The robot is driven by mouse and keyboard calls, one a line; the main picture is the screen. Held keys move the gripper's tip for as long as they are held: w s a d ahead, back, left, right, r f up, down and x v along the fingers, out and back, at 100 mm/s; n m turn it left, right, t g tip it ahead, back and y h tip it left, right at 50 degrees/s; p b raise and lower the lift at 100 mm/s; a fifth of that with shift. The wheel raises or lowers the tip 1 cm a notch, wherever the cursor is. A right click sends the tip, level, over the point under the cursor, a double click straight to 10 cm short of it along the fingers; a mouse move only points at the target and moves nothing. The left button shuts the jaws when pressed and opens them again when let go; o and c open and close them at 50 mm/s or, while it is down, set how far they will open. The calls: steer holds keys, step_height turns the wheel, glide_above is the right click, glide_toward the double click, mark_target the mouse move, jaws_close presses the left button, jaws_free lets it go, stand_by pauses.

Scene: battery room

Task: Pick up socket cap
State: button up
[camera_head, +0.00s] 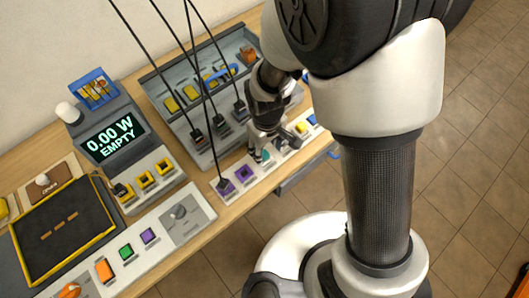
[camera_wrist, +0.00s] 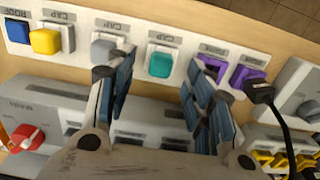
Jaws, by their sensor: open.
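Caps sit in a row on a light panel with CAP labels. A teal cap (camera_wrist: 160,62) stands in its slot, framed between my fingers in the wrist view; it also shows below my gripper in the head view (camera_head: 266,155). A grey cap (camera_wrist: 104,46) is just left of it, beside my left finger. A yellow cap (camera_wrist: 45,41) and a blue cap (camera_wrist: 17,31) are farther left. Which one is the socket cap, I cannot tell. My gripper (camera_wrist: 156,78) is open and empty. In the head view my gripper (camera_head: 268,147) hangs over the panel, partly hiding the row.
Two purple sockets (camera_wrist: 210,66) are right of the teal cap; a black plug (camera_wrist: 262,92) with a cable is at the farther one. Several cables hang over the grey tray (camera_head: 153,88). A meter (camera_head: 112,138) reads 0.00 W EMPTY. A red knob (camera_wrist: 26,137) is on a nearby unit.

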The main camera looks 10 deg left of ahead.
mark_target(264, 153)
steer(key=f, duration=0.3)
steer(key=f+b, duration=0.1)
steer(key=shift+w+a+f, duration=0.1)
steer(key=shift+a+f, duration=0.05)
steer(key=shift+a, duration=0.15)
steer(key=shift+c, duration=0.3)
steer(key=c, duration=0.9)
steer(key=shift+o, duration=0.2)
